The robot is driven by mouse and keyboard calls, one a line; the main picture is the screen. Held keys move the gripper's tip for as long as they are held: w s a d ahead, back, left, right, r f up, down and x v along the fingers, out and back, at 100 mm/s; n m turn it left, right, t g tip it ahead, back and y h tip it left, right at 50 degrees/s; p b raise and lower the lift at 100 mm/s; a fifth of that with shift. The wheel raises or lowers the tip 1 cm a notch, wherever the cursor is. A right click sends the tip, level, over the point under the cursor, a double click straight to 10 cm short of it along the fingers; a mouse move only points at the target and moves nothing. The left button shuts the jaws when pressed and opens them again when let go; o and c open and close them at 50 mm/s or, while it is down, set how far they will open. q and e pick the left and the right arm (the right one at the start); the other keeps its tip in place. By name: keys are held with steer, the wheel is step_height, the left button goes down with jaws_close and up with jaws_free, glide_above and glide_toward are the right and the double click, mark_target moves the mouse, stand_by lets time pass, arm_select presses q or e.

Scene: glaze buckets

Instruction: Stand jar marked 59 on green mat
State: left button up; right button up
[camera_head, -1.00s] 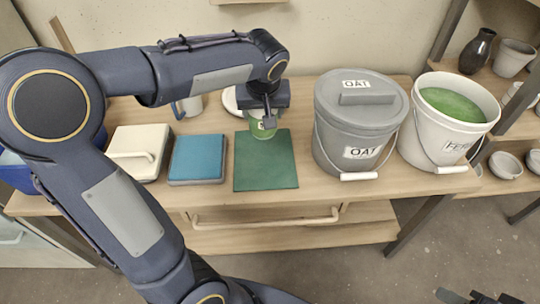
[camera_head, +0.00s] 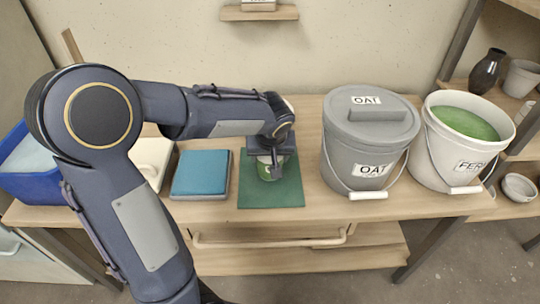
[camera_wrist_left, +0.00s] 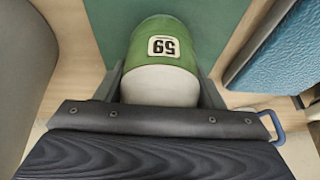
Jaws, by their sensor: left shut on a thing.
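The jar marked 59 (camera_wrist_left: 162,50) is green on one part and pale on the other, with a white number label, in the left wrist view. In the head view the jar (camera_head: 268,172) shows under my left gripper (camera_head: 270,158), over the green mat (camera_head: 285,193). My left gripper is shut on the jar, with a finger on each side of it. The mat also shows in the left wrist view (camera_wrist_left: 108,22). I cannot tell whether the jar's base touches the mat. My right gripper is not in view.
A blue-topped block (camera_head: 202,172) lies left of the mat. A lidded grey bucket marked OAT (camera_head: 350,145) stands close to the right. Beyond it is an open bucket of green glaze (camera_head: 432,150). A blue bin (camera_head: 35,180) is at far left.

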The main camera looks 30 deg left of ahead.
arm_select(q)
steer(key=shift+f, duration=0.15)
steer(key=o, duration=1.2)
steer(key=shift+r, duration=0.4)
steer(key=p+v, duration=0.3)
steer(key=v, duration=0.8)
steer(key=s+d+f+m+h, duration=0.1)
steer(key=s+h, duration=0.1)
steer(key=s, duration=0.4)
steer(key=s+d+f+m+t+h, duration=0.1)
steer(key=s+d+m+h, duration=0.1)
steer(key=s, duration=0.4)
steer(key=s+d+f+m+h, duration=0.1)
steer(key=s+f+h, duration=0.1)
steer(key=s, duration=0.4)
steer(key=shift+s+d+m+t, duration=0.3)
steer(key=shift+s+d, duration=0.1)
